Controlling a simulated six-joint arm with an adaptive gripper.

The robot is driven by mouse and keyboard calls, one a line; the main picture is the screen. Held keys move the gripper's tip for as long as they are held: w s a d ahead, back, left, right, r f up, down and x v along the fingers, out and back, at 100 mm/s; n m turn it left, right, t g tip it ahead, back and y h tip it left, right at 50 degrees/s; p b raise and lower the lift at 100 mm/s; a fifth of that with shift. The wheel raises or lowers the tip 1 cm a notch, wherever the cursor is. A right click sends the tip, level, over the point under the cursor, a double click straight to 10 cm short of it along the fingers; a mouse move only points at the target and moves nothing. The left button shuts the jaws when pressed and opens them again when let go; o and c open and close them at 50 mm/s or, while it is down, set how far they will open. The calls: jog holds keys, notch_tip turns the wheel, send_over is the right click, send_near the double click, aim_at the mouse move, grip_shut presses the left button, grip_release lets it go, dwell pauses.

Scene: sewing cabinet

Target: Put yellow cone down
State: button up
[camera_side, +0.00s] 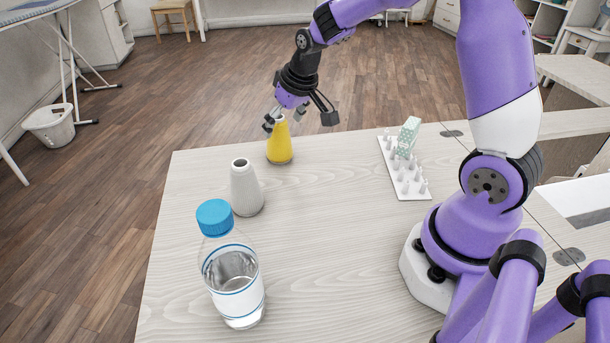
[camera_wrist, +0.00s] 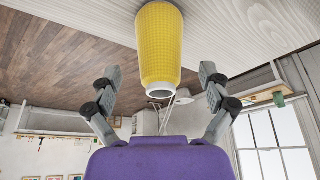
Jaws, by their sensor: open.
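The yellow cone (camera_side: 279,146) stands upright on the pale wooden table (camera_side: 330,240), near its far left corner. In the wrist view the yellow cone (camera_wrist: 160,45) shows large, with its white-rimmed narrow end toward me. My gripper (camera_side: 276,122) is at the cone's upper part in the side view. In the wrist view my gripper (camera_wrist: 160,81) has its fingers spread wide, one on each side of the cone, with clear gaps between them and it. The gripper is open and holds nothing.
A grey-white cone (camera_side: 246,188) stands left of and nearer than the yellow one. A water bottle (camera_side: 231,270) with a blue cap stands at the front left. A white peg rack (camera_side: 412,185) with a green patterned box (camera_side: 408,137) lies to the right. The table's middle is clear.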

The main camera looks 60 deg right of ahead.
jog(key=d+v, duration=0.1)
jog(key=v, duration=0.7)
jog(key=s+a+r+n, duration=0.1)
jog(key=s+a, duration=0.3)
jog(key=s, duration=0.3)
jog(key=s+a+r+t, duration=0.1)
jog(key=s+a, duration=0.4)
jog(key=s, duration=0.2)
jog(key=shift+s+a+r+n+y, duration=0.2)
jog(key=shift+s+r+n+y, duration=0.05)
jog(key=shift+r+n+y, duration=0.15)
